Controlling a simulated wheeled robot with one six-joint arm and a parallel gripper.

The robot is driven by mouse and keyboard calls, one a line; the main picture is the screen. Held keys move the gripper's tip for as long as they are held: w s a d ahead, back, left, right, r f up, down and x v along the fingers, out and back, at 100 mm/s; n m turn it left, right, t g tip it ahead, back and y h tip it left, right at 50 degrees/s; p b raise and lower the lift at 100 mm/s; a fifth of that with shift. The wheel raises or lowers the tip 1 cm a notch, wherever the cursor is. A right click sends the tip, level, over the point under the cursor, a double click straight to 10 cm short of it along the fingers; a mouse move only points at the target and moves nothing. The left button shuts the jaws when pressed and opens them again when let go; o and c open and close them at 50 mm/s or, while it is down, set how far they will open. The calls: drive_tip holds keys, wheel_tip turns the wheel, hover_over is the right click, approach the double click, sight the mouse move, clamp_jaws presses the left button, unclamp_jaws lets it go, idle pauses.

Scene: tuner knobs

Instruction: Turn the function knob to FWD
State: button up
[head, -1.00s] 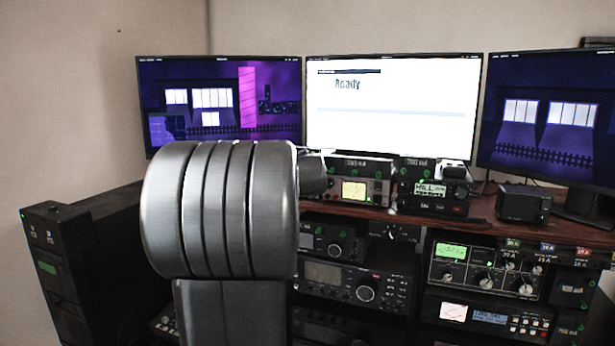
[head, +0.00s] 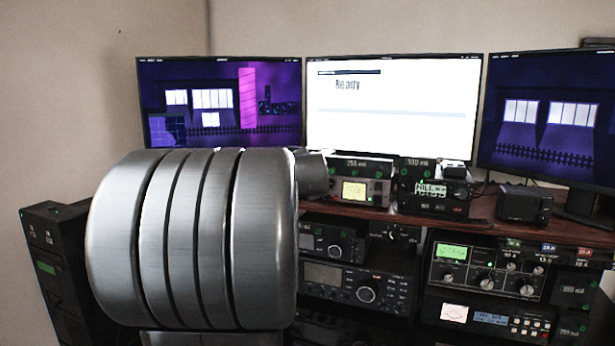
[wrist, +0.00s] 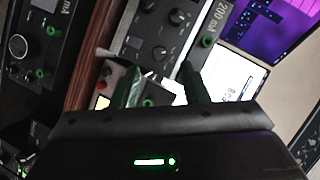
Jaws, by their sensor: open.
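A tuner (head: 490,265) with a lit green display and a row of dark knobs stands on the lower right of the rack in the head view. Its print is too small to read, so I cannot tell which knob is the function knob or where it points. My gripper (wrist: 160,80) shows in the wrist view with its two dark fingers apart and nothing seen held between them. In the head view my arm hides the gripper. I cannot make out the tuner in the wrist view.
A radio (wrist: 155,35) with small knobs lies beyond my fingers in the wrist view. Radios (head: 355,285) fill the rack left of the tuner. More units and a small black box (head: 523,204) stand on the wooden shelf (head: 460,225), below three monitors (head: 393,105).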

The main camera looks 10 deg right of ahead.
drive_tip(key=v, duration=0.9)
drive_tip(key=shift+b, duration=0.3)
drive_tip(key=shift+w, duration=0.1)
drive_tip(key=p+x, duration=0.1)
drive_tip(key=x, duration=1.2)
drive_tip(key=shift+w, duration=0.3)
drive_tip(key=shift+s+d+f, duration=0.1)
drive_tip(key=b+v, duration=0.1)
drive_tip(key=v, duration=1.3)
drive_tip(key=p+x, duration=0.5)
drive_tip(key=x, duration=0.9)
drive_tip(key=shift+m+p, duration=0.3)
drive_tip(key=shift+m, duration=0.1)
drive_tip(key=shift+d+p, duration=0.1)
drive_tip(key=shift+p, duration=0.35)
